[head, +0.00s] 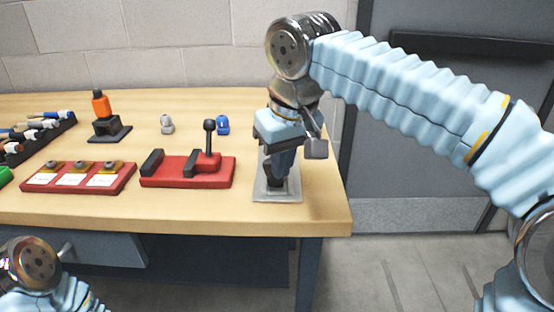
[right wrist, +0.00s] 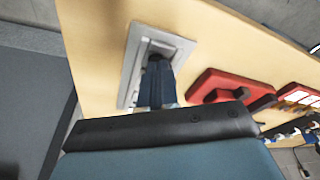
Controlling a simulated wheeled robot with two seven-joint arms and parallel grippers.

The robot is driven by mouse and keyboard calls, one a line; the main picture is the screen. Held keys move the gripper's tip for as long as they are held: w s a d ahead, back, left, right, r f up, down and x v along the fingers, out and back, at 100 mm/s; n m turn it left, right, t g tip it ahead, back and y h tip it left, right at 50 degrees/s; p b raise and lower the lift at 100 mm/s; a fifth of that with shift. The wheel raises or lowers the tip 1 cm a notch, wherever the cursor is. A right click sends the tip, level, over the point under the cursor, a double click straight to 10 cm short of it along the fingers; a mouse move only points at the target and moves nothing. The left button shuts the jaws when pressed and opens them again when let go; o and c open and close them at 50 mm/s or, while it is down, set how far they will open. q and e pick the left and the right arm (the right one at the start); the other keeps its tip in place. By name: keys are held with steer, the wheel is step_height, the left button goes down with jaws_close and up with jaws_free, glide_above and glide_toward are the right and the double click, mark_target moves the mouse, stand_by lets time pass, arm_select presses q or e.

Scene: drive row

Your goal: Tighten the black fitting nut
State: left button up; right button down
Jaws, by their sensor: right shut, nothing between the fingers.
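My right gripper (head: 279,170) points down over a grey metal plate (head: 290,196) near the table's right end. It is shut, with nothing seen held between its fingers. In the right wrist view its dark blue fingers (right wrist: 157,88) reach down to the same plate (right wrist: 131,70). A black shape at the fingertips, over the middle of the plate, may be the black fitting nut; the fingers hide most of it, and I cannot tell whether they touch it. My left arm shows only in part at the lower left of the head view, and its gripper is out of the picture.
Left of the plate on the wooden table (head: 325,205) is a red base with a black lever (head: 209,140).

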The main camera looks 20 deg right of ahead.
steer(key=shift+a, duration=0.1)
stand_by(0.5)
steer(key=shift+s, duration=0.35)
steer(key=shift+r, duration=0.15)
step_height(320, 180, up, 6)
steer(key=shift+f, duration=0.1)
